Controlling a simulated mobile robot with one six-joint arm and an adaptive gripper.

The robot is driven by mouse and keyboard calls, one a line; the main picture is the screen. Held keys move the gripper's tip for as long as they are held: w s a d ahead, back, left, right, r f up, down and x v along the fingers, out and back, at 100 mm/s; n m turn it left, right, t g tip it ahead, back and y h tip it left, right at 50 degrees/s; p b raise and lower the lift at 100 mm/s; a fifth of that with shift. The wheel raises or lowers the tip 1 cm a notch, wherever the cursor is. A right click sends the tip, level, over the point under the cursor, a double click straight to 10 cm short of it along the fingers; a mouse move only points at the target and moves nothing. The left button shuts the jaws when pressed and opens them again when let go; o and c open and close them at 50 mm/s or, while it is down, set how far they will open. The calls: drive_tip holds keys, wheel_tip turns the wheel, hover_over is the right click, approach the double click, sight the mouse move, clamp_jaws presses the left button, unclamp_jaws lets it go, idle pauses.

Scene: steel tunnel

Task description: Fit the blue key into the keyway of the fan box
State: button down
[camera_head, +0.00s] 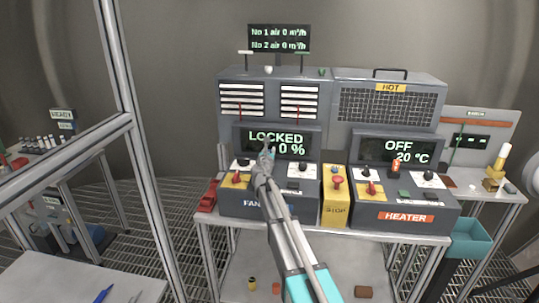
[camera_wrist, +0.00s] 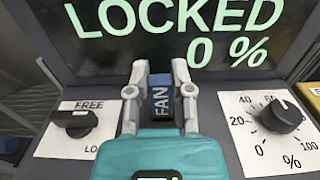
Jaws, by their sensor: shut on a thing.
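The fan box (camera_head: 270,207) stands on the bench, its display (camera_head: 276,142) reading LOCKED and 0 %; the display fills the top of the wrist view (camera_wrist: 180,30). My gripper (camera_head: 265,158) is over the middle of its sloping panel. In the wrist view my gripper (camera_wrist: 160,88) is shut on the blue key (camera_wrist: 161,98), marked FAN, between its two grey fingers. The key points towards the panel just below the display. The keyway is not visible; my gripper and the key cover that part of the panel. I cannot tell whether the key touches the panel.
A FREE/LOCK knob (camera_wrist: 75,123) lies left of my gripper, and a percent dial (camera_wrist: 281,115) lies right. The yellow STOP box (camera_head: 335,200) and heater box (camera_head: 405,208) stand to the right. A steel frame post (camera_head: 135,120) rises at left.

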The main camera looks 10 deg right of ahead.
drive_tip(key=shift+f, duration=0.2)
drive_tip(key=c, duration=0.5)
unclamp_jaws()
drive_tip(key=shift+r, duration=0.1)
drive_tip(key=shift+r, duration=0.2)
drive_tip(key=v, duration=1.2)
idle(0.3)
